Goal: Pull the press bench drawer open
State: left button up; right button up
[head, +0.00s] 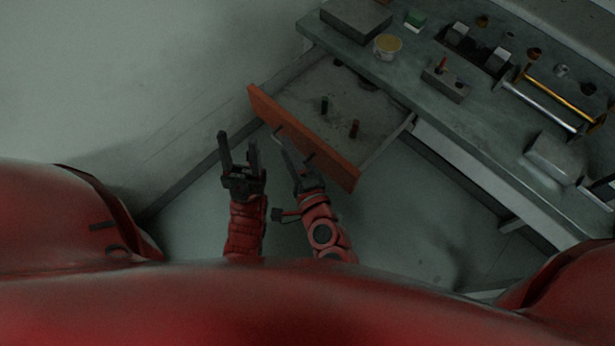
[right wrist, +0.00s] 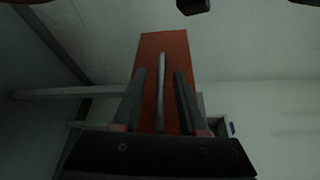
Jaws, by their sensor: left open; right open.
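The drawer (head: 335,95) is pulled out from the press bench (head: 455,115), so its inside shows. Its orange front panel (head: 335,164) faces my arms. My right gripper (head: 297,156) is open close to that panel. In the right wrist view the orange panel (right wrist: 149,55) stands ahead, and its pale bar handle (right wrist: 162,85) appears between my two open fingers (right wrist: 160,75). I cannot tell whether the fingers touch the handle. My left gripper (head: 238,142) is open and empty, left of the right gripper and apart from the panel.
Floor left of the drawer is clear.

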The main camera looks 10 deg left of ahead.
jog(key=p+v, duration=0.6)
jog(key=v, duration=0.9)
jog(key=shift+s+d, duration=0.1)
